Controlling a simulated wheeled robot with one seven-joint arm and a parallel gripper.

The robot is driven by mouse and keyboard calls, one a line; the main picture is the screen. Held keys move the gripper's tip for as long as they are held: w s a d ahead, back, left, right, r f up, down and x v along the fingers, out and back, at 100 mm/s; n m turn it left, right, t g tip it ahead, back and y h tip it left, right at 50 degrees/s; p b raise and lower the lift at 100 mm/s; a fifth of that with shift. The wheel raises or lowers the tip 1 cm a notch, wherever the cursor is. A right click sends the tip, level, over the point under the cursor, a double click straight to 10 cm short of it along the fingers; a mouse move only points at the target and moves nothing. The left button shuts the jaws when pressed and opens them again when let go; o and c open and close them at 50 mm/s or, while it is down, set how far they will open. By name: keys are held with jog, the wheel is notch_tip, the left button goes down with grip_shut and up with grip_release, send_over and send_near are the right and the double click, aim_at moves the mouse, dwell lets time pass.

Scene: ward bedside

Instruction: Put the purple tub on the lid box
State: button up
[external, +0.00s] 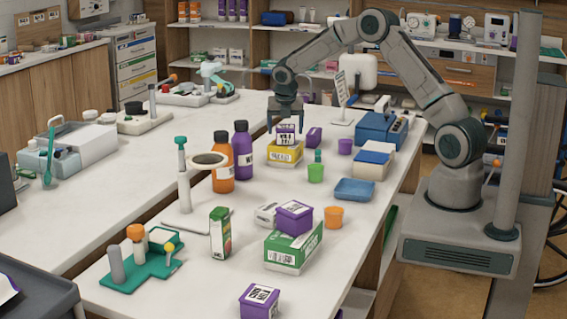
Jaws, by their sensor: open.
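A small purple tub (345,146) stands upright on the white table, right of a purple box. A cream box with a blue lid-like top (375,157) stands to its right and slightly nearer; it looks like the lid box, though no name is readable. My gripper (285,125) points down, open, left of the tub. Its fingers are at the top of a purple block with a white label (285,134), which rests on a yellow box (285,153). I cannot tell whether the fingers touch the block.
A small purple box (314,137) lies between my gripper and the tub. A green tub (316,173), blue tray (355,190) and orange tub (334,217) stand nearer. A blue case (382,130) is behind the lid box. Orange (222,162) and purple (242,150) bottles stand left.

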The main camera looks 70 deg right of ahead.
jog(key=s+a+r+m, duration=0.2)
jog(key=s+a+r, duration=0.25)
jog(key=r, duration=0.35)
jog(key=s+a+r+m, duration=0.3)
jog(key=a+r, duration=0.3)
jog(key=r, duration=0.1)
jog(key=s+a+m+y, duration=0.1)
jog(key=s+a+m, duration=0.3)
jog(key=s, duration=0.5)
jog(key=s+a+m+t+y, duration=0.1)
jog(key=s+a+m, duration=0.4)
jog(key=s+m, duration=0.2)
jog(key=s+a+m+y, duration=0.1)
jog(key=s+a+m, duration=0.4)
jog(key=s, duration=0.6)
jog(key=shift+s+a+m+t+b, duration=0.25)
jog(key=shift+s+m+t+b, duration=0.15)
jog(key=shift+m, duration=0.3)
jog(key=shift+f, duration=0.1)
notch_tip(320, 180, down, 9)
jog(key=b, duration=0.8)
jog(key=shift+w, duration=0.45)
